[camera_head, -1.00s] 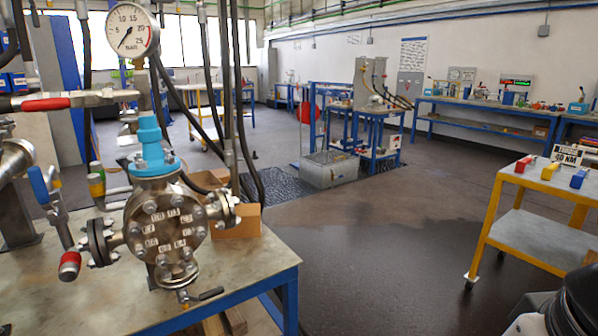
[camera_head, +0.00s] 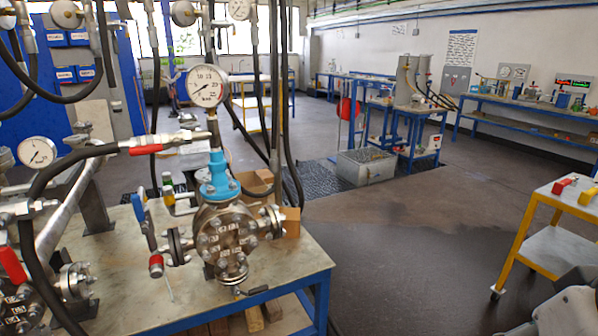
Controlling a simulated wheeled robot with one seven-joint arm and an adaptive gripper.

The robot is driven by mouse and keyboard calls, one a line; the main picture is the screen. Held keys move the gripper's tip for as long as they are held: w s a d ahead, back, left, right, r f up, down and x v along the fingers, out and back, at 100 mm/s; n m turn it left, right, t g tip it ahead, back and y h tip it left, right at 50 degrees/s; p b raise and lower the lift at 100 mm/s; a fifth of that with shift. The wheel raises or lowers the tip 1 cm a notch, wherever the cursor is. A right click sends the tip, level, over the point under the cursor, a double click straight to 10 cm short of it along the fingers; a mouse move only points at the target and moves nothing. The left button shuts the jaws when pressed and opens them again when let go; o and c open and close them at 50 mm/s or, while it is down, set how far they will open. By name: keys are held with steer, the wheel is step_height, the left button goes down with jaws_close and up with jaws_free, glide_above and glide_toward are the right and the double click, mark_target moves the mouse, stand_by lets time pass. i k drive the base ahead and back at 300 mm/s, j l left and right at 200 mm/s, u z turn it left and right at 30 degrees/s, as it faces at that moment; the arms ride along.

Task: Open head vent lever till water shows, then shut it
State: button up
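A steel flanged vessel (camera_head: 226,235) with a numbered, bolted round cover stands on the bench at left centre. A light-blue fitting (camera_head: 219,178) rises from its top to a pressure gauge (camera_head: 207,86). A red-handled lever (camera_head: 157,148) lies roughly level on the pipe beside the gauge stem. A blue-handled lever (camera_head: 138,206) and a red-tipped lever (camera_head: 155,266) are left of the vessel, and a black lever (camera_head: 252,291) is below it. I cannot tell which is the head vent lever. No running water shows at the vessel.
The metal-topped blue bench (camera_head: 290,268) holds the vessel, with black hoses hanging above. A second gauge (camera_head: 37,152) and another flanged piece are at far left. A yellow trolley (camera_head: 560,250) stands at right. Floor between them is clear, with a dark, wet-looking patch (camera_head: 400,265).

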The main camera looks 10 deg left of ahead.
mark_target(136, 201)
steer(key=j+u, duration=0.1)
steer(key=u, duration=0.3)
steer(key=j+u, duration=0.15)
steer(key=u, duration=0.3)
steer(key=j+u, duration=0.15)
steer(key=u, duration=0.25)
steer(key=j+u, duration=0.15)
steer(key=u, duration=0.3)
